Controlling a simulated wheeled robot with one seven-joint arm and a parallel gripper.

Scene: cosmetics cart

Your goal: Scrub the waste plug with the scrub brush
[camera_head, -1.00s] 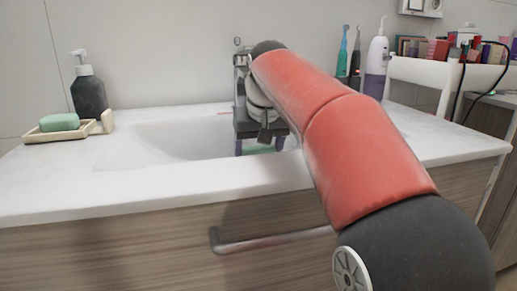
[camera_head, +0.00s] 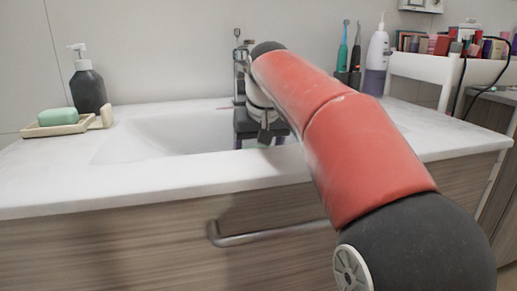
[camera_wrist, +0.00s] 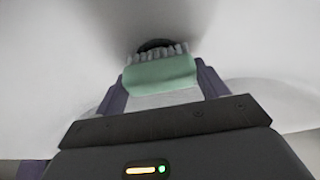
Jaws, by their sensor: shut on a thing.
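My gripper (camera_wrist: 160,88) is shut on the scrub brush (camera_wrist: 160,72), which has a green body and grey bristles. The bristles point away from my gripper, toward a dark round waste plug (camera_wrist: 155,44) in the basin. The bristles overlap the plug's near edge in the wrist view; I cannot tell whether they touch it. In the head view my gripper (camera_head: 263,144) is low in the white sink (camera_head: 180,135), partly behind its front rim.
The faucet (camera_head: 239,65) stands close behind my gripper. A green soap bar (camera_head: 58,117) on a dish and a dark soap dispenser (camera_head: 88,90) are at the left. Toothbrushes (camera_head: 343,50) and a white-and-purple bottle (camera_head: 377,60) stand at the right. The left basin side is free.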

